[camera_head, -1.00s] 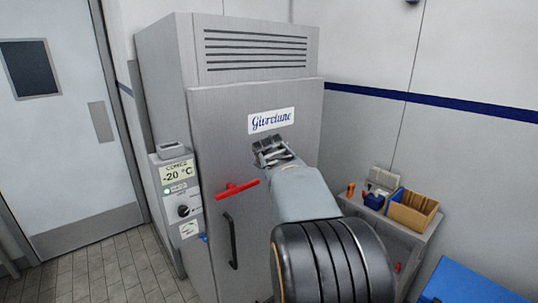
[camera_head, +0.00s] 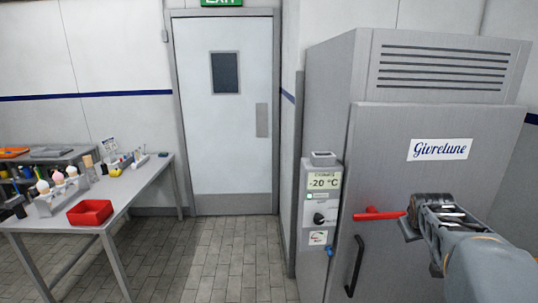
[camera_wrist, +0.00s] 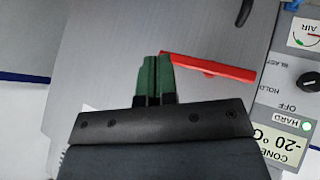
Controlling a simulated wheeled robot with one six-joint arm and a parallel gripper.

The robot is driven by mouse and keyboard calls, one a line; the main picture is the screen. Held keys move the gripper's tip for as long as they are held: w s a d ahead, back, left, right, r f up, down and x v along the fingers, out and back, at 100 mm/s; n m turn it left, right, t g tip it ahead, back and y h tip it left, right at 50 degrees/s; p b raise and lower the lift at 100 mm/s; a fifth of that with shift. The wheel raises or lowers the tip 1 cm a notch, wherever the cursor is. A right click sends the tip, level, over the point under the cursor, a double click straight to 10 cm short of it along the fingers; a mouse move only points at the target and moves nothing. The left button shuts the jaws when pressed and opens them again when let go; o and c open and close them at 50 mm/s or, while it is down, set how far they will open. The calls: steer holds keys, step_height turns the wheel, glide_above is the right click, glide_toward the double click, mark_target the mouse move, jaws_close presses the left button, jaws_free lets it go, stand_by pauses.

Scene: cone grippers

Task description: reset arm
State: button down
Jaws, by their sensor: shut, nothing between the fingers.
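My gripper (camera_head: 420,212) is in front of the grey freezer door (camera_head: 392,150) at the right of the head view. Its end overlaps the right end of the red handle (camera_head: 378,214) there. In the wrist view my two green fingers (camera_wrist: 155,78) are together with nothing between them. The red bar (camera_wrist: 210,67) lies just beyond and right of the fingertips in that view. I cannot tell whether they touch.
A control box (camera_head: 321,205) reading -20 °C is on the freezer's left side. A black door handle (camera_head: 355,266) hangs below the red one. A table with a red tray (camera_head: 90,212) and cones stands at the left. Tiled floor before the exit door (camera_head: 222,120) is clear.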

steer(key=s+a+f+g+y, duration=0.1)
steer(key=s+a+f+y, duration=0.1)
steer(key=s+a, duration=0.6)
steer(key=s+a+f+g+y, duration=0.1)
steer(key=s+a+f+y, duration=0.2)
steer(key=a, duration=1.2)
steer(key=s+f, duration=0.2)
steer(key=s, duration=0.3)
steer(key=shift+a, duration=0.25)
